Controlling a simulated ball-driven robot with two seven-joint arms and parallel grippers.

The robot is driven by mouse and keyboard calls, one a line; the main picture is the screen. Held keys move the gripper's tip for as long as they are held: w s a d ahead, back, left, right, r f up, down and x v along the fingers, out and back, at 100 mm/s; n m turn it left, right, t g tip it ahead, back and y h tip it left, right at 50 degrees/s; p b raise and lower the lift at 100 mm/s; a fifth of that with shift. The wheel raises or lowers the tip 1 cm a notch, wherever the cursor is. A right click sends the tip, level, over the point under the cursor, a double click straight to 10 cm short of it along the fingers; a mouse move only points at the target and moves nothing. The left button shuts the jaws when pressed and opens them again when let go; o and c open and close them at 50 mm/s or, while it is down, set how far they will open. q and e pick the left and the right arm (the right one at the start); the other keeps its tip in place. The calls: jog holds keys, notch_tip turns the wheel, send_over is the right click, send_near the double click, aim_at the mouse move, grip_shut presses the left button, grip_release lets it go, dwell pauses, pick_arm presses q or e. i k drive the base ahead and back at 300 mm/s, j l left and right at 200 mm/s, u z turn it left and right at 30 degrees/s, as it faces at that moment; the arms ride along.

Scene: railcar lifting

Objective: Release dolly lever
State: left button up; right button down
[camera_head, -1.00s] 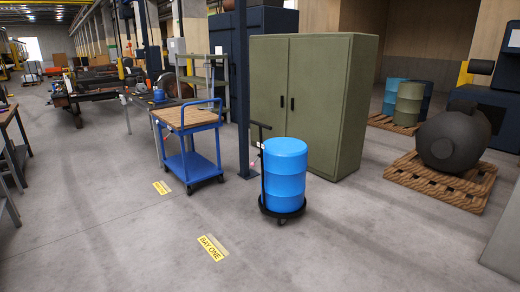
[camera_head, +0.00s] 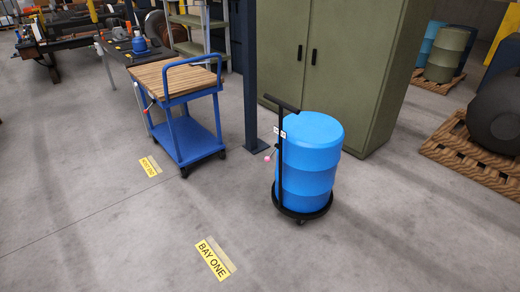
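A blue drum (camera_head: 311,160) stands upright on a round black wheeled dolly (camera_head: 303,213) right of the middle of the view. The dolly has a black upright post with a T-shaped handle (camera_head: 282,104) at its left side. A small lever with a pinkish-red knob (camera_head: 267,158) sticks out from the post to the left, below two small white tags (camera_head: 279,131). Neither of my grippers shows in the view.
A blue cart (camera_head: 186,118) with a wooden top stands left of the dolly. A dark blue column (camera_head: 251,80) and a green cabinet (camera_head: 345,65) stand behind. A yellow "BAY ONE" floor label (camera_head: 214,260) lies in front. The near floor is clear.

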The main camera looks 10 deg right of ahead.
aim_at(272, 154)
jog(key=i+z, duration=0.25)
jog(key=i, duration=0.2)
jog(key=i+j+z, duration=0.2)
jog(key=i, duration=0.2)
jog(key=i+j+z, duration=0.25)
jog(key=i, duration=0.2)
jog(key=i+j+z, duration=0.2)
jog(key=i, duration=0.2)
